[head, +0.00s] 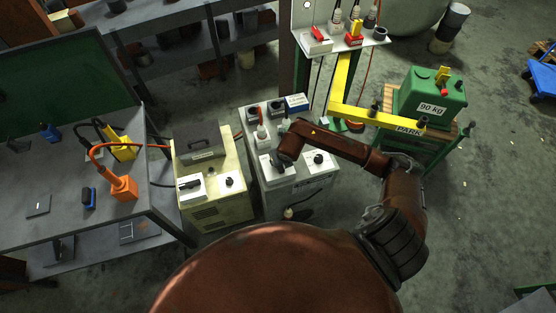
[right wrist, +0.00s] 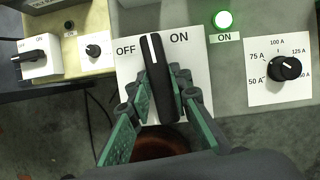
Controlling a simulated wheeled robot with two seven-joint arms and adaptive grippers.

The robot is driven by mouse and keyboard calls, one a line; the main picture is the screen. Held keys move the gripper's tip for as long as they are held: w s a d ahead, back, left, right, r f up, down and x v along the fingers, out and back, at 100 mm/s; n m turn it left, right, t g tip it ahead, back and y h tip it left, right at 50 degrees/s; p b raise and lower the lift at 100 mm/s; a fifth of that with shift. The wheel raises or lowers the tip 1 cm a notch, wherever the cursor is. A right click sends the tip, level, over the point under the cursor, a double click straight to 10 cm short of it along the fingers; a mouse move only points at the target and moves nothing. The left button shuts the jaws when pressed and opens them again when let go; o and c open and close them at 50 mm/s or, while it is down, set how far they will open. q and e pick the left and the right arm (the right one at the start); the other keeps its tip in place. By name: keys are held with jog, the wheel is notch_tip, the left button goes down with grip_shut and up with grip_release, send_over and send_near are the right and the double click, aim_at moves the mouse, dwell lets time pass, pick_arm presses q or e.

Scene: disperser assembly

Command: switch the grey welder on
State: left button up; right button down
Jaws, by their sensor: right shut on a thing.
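The grey welder (head: 292,183) stands in the middle of the head view, with a white switch plate on its top. In the right wrist view its black switch handle (right wrist: 156,62) points nearly straight up, its white line between the OFF and ON labels. A green lamp (right wrist: 223,20) marked ON glows beside it. My right gripper (right wrist: 160,98) is shut on the handle, with a green-padded finger on each side. In the head view my right arm reaches over the welder and hides part of its top. My left gripper is not in view.
A beige welder (head: 214,178) with a similar switch (right wrist: 35,57) stands close on the left. A current dial (right wrist: 285,68) sits right of the handle. A workbench (head: 60,185) is at far left, and a green 90 KG weight (head: 431,97) stands on the right.

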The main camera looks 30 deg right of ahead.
jog(key=shift+m, duration=0.6)
jog(key=shift+h, duration=0.3)
jog(key=c, duration=1.8)
grip_release()
jog(key=shift+o, duration=0.2)
jog(key=shift+r, duration=0.15)
jog(key=v, duration=1.1)
jog(key=shift+r, duration=0.35)
jog(key=shift+s, duration=0.1)
